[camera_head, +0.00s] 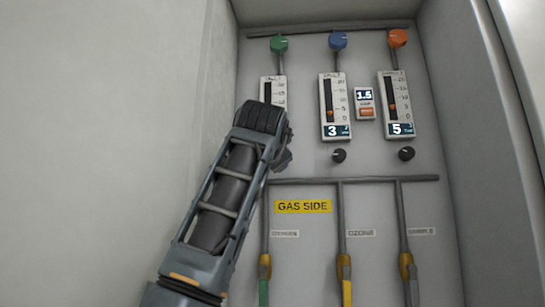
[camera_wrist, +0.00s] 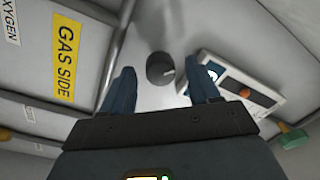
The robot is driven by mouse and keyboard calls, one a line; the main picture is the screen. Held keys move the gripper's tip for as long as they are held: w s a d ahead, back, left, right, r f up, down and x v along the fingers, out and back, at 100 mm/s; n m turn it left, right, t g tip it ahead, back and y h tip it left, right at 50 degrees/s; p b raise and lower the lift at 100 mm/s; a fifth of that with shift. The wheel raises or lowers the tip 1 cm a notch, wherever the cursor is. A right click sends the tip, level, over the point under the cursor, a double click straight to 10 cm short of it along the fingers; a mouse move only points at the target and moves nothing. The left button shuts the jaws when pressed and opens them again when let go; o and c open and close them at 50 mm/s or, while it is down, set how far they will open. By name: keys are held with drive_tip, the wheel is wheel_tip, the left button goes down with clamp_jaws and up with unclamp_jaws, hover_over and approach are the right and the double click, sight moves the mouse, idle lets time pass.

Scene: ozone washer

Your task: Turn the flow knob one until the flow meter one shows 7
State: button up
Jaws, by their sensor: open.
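Flow knob one (camera_wrist: 160,70) is a round black knob with a light mark. It shows in the wrist view between my fingertips, seemingly a little ahead of them. My gripper (camera_wrist: 159,84) is open, one blue finger on each side of the knob, with no clear contact. Flow meter one (camera_head: 273,90) is the left white meter below the green knob. Only its upper part shows there. It also shows in the wrist view (camera_wrist: 232,78), tilted, partly behind my right finger. Its reading cannot be made out.
The middle meter (camera_head: 334,103) reads 3 and the right meter (camera_head: 395,102) reads 5, each with a black knob below. A grey horizontal rail (camera_head: 372,180) runs below the knobs. Cabinet walls close both sides.

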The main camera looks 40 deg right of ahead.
drive_tip(key=b+v, duration=0.1)
drive_tip(key=v, duration=0.6)
drive_tip(key=shift+a+b, duration=0.15)
drive_tip(key=shift+b, duration=0.15)
drive_tip(key=shift+s, duration=0.1)
drive_tip(key=shift+s+f, duration=0.1)
